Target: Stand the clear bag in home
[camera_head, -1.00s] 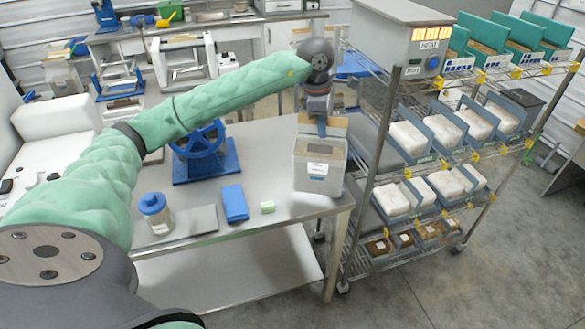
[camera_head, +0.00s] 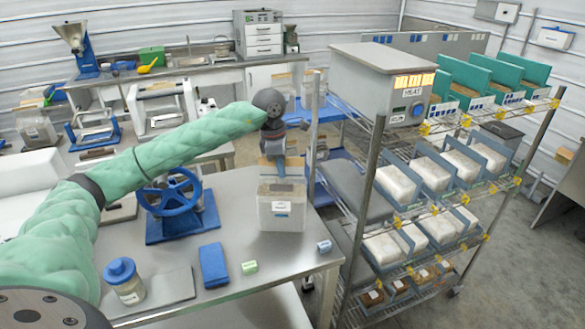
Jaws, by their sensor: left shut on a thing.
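The clear bag (camera_head: 282,213) is a boxy, see-through bag with a white label and a tan upper part. It hangs upright below my left gripper (camera_head: 281,168), which is shut on its top. The bag is over the right part of the steel table; I cannot tell whether its bottom touches the top. No place marked home can be read. My right gripper is out of view.
A blue handwheel device (camera_head: 170,205) stands left of the bag. A blue-lidded jar (camera_head: 124,280), a blue block (camera_head: 214,265), a green block (camera_head: 249,267) and a small blue item (camera_head: 325,247) lie in front. A wire rack (camera_head: 372,200) with a HEAT box (camera_head: 385,80) stands right.

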